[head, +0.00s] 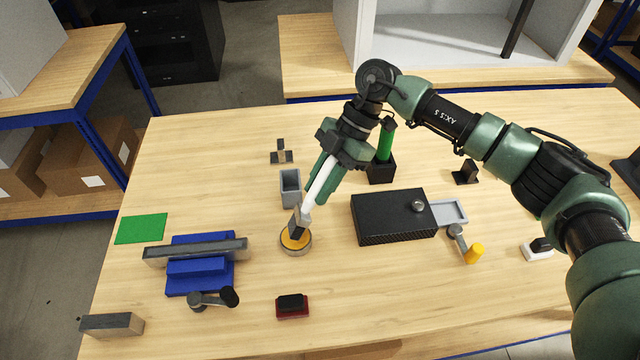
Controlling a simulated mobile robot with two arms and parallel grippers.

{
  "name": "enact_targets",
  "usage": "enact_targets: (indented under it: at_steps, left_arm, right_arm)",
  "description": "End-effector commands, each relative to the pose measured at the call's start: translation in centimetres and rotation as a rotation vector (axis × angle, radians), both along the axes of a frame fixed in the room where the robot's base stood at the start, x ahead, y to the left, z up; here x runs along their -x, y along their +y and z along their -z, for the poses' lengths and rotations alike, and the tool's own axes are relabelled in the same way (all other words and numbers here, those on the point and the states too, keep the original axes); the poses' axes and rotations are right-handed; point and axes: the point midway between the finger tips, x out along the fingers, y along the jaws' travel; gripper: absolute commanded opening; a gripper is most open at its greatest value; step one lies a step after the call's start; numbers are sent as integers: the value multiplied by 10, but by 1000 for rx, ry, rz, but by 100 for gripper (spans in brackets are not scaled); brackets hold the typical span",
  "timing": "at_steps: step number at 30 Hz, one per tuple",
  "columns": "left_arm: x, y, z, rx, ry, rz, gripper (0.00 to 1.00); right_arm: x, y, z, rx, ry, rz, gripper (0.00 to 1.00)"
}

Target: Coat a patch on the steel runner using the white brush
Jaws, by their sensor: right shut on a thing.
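My right gripper (334,165) is shut on the white brush (319,186), above the middle of the table. The brush slants down to the left. Its dark bristle end (296,221) is at a small round tin (296,250) with yellow-orange contents. I cannot tell how deep the bristles reach into it. The steel runner (195,250) is a long grey channel lying across a blue fixture (200,282) to the left of the tin. No coated patch can be made out on it. My left gripper is not in view.
A grey open holder (290,187) stands behind the tin. A black box (393,216) with a grey tray (449,212) lies to the right. A green mat (141,229), a red-and-black block (292,306) and a grey bar (112,324) lie around the runner.

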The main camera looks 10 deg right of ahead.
Motion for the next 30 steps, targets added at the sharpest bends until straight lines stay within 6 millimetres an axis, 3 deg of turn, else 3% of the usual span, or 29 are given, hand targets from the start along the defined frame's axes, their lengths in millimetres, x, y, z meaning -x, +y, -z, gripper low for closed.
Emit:
enact_targets:
  at_steps: [30]
  left_arm:
    - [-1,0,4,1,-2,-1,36]
  right_arm:
    - [0,0,9,0,0,0,0]
